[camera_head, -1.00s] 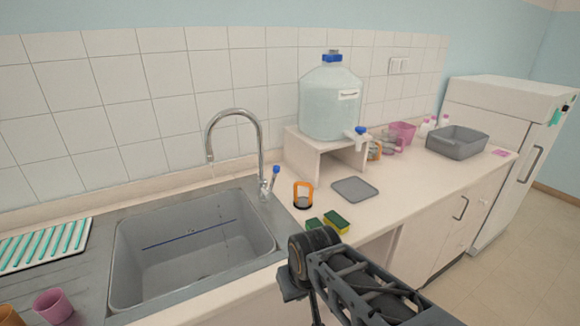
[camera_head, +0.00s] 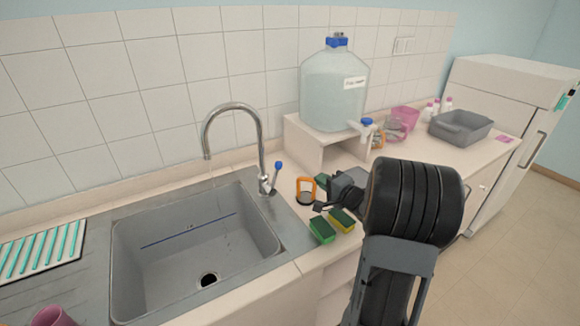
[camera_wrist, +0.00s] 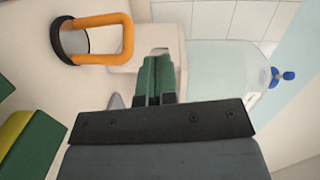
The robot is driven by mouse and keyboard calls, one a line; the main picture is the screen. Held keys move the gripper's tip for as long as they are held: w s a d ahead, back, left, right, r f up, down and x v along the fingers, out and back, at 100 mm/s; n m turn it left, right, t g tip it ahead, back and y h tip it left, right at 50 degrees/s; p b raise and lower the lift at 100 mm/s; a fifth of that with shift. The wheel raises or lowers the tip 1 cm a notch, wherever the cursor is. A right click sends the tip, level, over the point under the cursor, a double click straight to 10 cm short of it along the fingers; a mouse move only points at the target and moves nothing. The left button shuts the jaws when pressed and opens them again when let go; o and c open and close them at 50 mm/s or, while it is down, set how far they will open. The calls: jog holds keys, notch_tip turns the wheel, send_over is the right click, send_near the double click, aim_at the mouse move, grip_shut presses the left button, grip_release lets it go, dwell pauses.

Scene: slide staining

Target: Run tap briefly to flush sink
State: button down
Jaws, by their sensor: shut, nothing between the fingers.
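The chrome tap (camera_head: 262,140) arches over the grey sink (camera_head: 130,265), with its spout above the basin. Its lever (camera_head: 271,180) with a blue tip stands upright at the tap's right side. No stream shows below the spout. The dark drain hole (camera_head: 208,280) is visible in the basin floor, with a blue line on the back wall. My gripper (camera_head: 320,183) is over the counter to the right of the lever, apart from it. In the wrist view its green fingers (camera_wrist: 155,78) are together with nothing between them. The tap is not in the wrist view.
An orange-handled holder (camera_head: 306,189) stands close to my gripper; it also shows in the wrist view (camera_wrist: 125,38). Two sponges (camera_head: 322,230) lie in front. A large water bottle (camera_head: 334,88) sits on a raised stand. A grey tub (camera_head: 461,128) is farther right.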

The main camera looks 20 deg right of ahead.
aim_at(274, 179)
jog(key=w+a+r+m+y+p, duration=0.1)
jog(key=w+a+y+p, duration=0.1)
jog(key=w+a, duration=0.5)
jog(key=shift+w+a+m+y, duration=0.15)
jog(key=shift+w+m+y, duration=0.25)
jog(key=shift+y, duration=0.5)
jog(key=shift+w+r, duration=0.1)
